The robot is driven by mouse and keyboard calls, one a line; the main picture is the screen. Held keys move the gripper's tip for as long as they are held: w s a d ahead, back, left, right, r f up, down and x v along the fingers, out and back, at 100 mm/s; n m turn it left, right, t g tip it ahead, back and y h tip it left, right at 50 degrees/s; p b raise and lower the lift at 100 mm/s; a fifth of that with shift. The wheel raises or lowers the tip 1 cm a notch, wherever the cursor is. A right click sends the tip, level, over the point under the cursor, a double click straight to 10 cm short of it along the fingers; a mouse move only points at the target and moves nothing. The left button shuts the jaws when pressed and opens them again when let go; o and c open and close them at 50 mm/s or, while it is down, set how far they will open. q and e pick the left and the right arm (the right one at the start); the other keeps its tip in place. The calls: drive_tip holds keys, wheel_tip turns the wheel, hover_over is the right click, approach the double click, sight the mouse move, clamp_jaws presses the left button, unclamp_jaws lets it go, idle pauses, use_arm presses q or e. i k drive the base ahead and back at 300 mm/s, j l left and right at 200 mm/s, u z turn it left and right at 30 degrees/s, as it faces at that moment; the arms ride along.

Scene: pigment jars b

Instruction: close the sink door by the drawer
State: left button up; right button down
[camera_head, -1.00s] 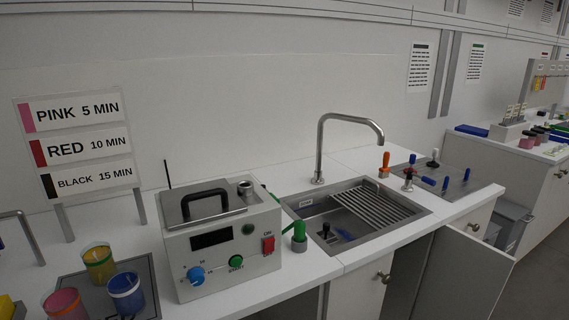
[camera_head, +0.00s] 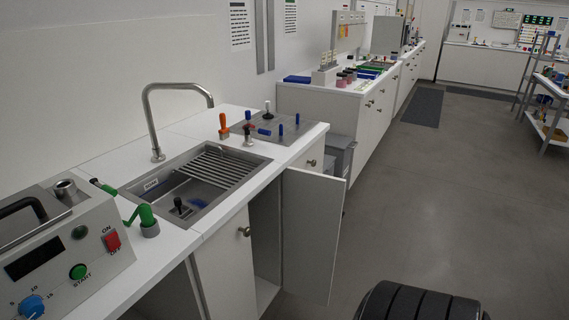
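The sink (camera_head: 168,212) is set into the white counter, with a rack across its back part and a tall curved faucet (camera_head: 150,122). Below it, one white cabinet door (camera_head: 312,236) stands wide open, swung out into the room, and shows a dark empty-looking inside (camera_head: 266,238). A closed front with a round knob (camera_head: 222,262) is left of the opening. Another front with a knob (camera_head: 310,162), possibly a drawer, is right of it under the counter, partly hidden behind the open door. Neither of my grippers shows.
A control box (camera_head: 60,250) with buttons stands on the counter at left. Grey bins (camera_head: 338,156) stand behind the open door. A dark ribbed rounded object (camera_head: 418,302) is at the bottom edge. The grey floor (camera_head: 440,210) right of the door is clear.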

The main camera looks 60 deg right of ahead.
sight(314, 202)
drive_tip(key=l+u, duration=0.4)
drive_tip(key=l, duration=0.3)
drive_tip(key=k+l+u, duration=0.15)
drive_tip(key=l+u, duration=0.25)
drive_tip(key=l, duration=0.25)
drive_tip(key=k+l, duration=0.15)
drive_tip(key=l, duration=0.35)
drive_tip(key=k+l+u, duration=0.1)
drive_tip(key=l, duration=0.45)
drive_tip(key=k+l, duration=0.15)
drive_tip(key=l, duration=0.35)
drive_tip(key=k+l, duration=0.2)
drive_tip(key=l, duration=0.35)
drive_tip(key=k+l+u, duration=0.1)
drive_tip(key=l, duration=0.4)
drive_tip(key=k+l, duration=0.2)
drive_tip(key=l, duration=0.3)
drive_tip(key=k+l+u, duration=0.1)
drive_tip(key=l, duration=0.4)
drive_tip(key=k+l, duration=0.25)
drive_tip(key=l, duration=0.25)
drive_tip(key=l+u, duration=0.25)
drive_tip(key=k+j, duration=0.05)
drive_tip(key=j, duration=0.05)
